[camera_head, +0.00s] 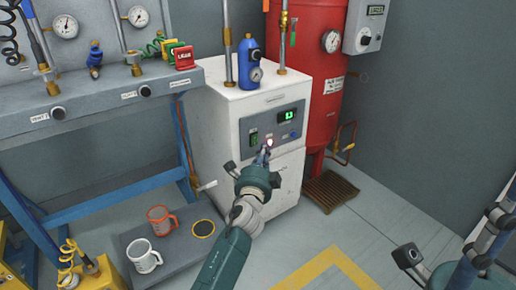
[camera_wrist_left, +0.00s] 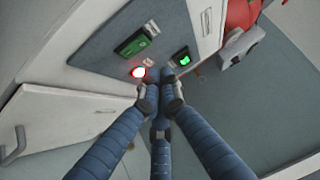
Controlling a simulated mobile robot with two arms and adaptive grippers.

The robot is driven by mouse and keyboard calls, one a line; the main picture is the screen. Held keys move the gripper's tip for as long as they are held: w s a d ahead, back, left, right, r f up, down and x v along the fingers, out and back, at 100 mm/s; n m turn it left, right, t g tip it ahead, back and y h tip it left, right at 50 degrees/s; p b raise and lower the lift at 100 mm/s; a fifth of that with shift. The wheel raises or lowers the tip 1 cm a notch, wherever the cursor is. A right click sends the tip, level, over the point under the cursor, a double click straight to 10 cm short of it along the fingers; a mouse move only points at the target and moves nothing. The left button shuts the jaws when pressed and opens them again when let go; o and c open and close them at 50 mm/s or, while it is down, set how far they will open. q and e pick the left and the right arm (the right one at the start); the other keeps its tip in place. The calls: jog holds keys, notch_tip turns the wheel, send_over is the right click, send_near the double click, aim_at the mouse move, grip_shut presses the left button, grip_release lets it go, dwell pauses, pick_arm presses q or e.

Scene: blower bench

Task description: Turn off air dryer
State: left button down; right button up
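The air dryer (camera_head: 230,130) is a white cabinet in the middle of the head view. Its grey control panel (camera_head: 275,122) has a green rocker switch (camera_head: 254,138), a lit green display (camera_head: 288,116) and a blue knob (camera_head: 293,135). My left gripper (camera_head: 264,153) is at the panel's lower edge, with its fingers drawn together and nothing visible between them. In the left wrist view the fingertips (camera_wrist_left: 164,82) are close to a glowing red light (camera_wrist_left: 138,72); contact cannot be told. The green switch (camera_wrist_left: 136,40) and display (camera_wrist_left: 182,57) also show there. My right gripper (camera_head: 488,232) is partly in view at lower right.
A blue bottle (camera_head: 250,62) and pipes stand on the dryer. A red tank (camera_head: 310,50) is behind it at right. A grey bench (camera_head: 100,100) is at left.

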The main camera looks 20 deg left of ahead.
aim_at(255, 140)
pick_arm(q)
jog(key=shift+w+a+r, duration=0.1)
jog(key=shift+w+a, duration=0.35)
jog(key=shift+a, duration=0.25)
jog(key=shift+w+a+r, duration=0.1)
jog(key=shift+w+a, duration=0.3)
jog(key=shift+a, duration=0.25)
